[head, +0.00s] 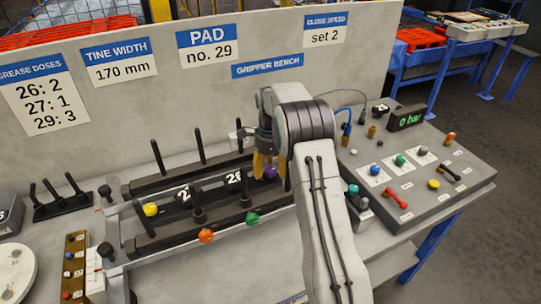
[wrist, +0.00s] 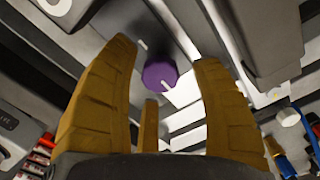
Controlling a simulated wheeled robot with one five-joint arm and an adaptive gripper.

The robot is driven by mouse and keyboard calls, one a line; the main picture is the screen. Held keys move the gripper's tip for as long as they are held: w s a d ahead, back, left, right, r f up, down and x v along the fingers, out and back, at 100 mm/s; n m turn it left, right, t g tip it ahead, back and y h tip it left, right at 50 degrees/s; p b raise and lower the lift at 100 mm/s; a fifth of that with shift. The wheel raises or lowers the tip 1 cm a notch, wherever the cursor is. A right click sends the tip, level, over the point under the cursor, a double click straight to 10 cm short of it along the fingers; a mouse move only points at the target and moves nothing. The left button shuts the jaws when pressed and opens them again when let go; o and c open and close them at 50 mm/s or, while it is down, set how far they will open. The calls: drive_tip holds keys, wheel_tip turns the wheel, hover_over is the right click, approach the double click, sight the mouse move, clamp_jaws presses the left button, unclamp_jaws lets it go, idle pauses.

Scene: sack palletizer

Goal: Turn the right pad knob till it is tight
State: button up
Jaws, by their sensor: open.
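My gripper (head: 268,162) points down over the right end of the gripper bench's dark rails, with its yellow fingers apart. A purple knob (head: 271,171) shows between and just behind the fingers. In the wrist view the purple knob (wrist: 160,75) lies between the spread fingers (wrist: 164,55), with clear gaps on both sides and a pale mark on its face. It is the rightmost coloured knob on the rails. Whether the knob is tight cannot be seen.
A yellow knob (head: 150,209), an orange knob (head: 206,235) and a green knob (head: 252,218) sit along the rails. Upright black pins (head: 197,146) stand close by.

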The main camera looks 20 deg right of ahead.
sight(270, 170)
wheel_tip(270, 170, up, 11)
drive_tip(key=shift+r, duration=0.15)
idle(0.4)
idle(0.5)
drive_tip(key=s+a+r+n+t, duration=0.1)
drive_tip(key=s+a+r+n, duration=0.35)
drive_tip(key=s+n, duration=0.2)
drive_tip(key=s+a+r+n+t, duration=0.1)
drive_tip(key=s+a+r+n, duration=0.2)
drive_tip(key=s+r+n, duration=0.35)
drive_tip(key=s+a+f+n+t, duration=0.1)
drive_tip(key=s+a+f+n, duration=0.1)
drive_tip(key=s, duration=0.8)
drive_tip(key=s+a+f+n+t, duration=0.1)
drive_tip(key=s+f+n, duration=0.4)
drive_tip(key=s, duration=0.5)
drive_tip(key=a+n, duration=0.1)
drive_tip(key=n, duration=0.1)
drive_tip(key=shift+f+n, duration=0.25)
drive_tip(key=shift+n, duration=0.05)
